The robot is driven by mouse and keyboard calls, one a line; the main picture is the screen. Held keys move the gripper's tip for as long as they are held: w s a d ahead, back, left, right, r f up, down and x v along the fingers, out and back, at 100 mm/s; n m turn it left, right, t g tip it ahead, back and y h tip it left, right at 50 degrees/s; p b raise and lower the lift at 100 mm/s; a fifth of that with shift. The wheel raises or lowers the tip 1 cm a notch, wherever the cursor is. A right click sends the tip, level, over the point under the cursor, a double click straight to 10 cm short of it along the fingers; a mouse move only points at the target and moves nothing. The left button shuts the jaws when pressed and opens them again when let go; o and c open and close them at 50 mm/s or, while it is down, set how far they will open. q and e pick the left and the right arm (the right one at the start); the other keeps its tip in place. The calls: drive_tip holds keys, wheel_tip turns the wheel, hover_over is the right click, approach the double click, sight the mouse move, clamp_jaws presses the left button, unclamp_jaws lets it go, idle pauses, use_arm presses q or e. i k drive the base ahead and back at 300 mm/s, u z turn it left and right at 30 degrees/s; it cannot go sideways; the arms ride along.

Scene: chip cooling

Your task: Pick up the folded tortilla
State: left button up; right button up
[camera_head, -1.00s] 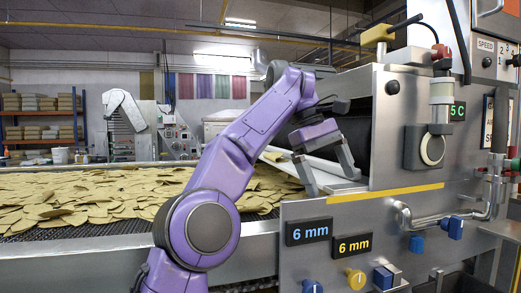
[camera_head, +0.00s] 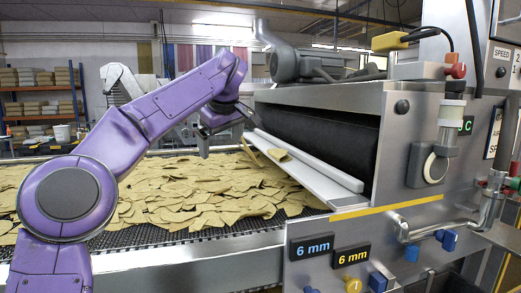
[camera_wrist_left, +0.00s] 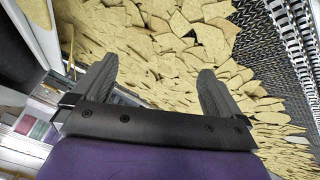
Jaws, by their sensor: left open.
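A tan piece that looks like the folded tortilla (camera_head: 277,155) lies on the white sloping ledge (camera_head: 310,180) below the dark roller. Whether it is folded is hard to tell. A thin tan piece (camera_head: 250,151) leans at the ledge's left edge; it seems to show in the left wrist view (camera_wrist_left: 72,52). My left gripper (camera_head: 227,131) is open and empty, above the chip bed and left of the ledge. In the left wrist view its two fingers (camera_wrist_left: 157,75) are wide apart with only loose chips beyond. My right gripper is not in view.
A wide mesh conveyor (camera_head: 170,238) carries a thick layer of tan chips (camera_head: 170,195). The steel machine housing (camera_head: 400,150) with its dark roller (camera_head: 320,135) stands on the right, with knobs and pipes at its front. Open air lies above the chips.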

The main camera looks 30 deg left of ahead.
sight(281, 155)
drive_tip(key=i, duration=0.95)
drive_tip(key=z, duration=0.05)
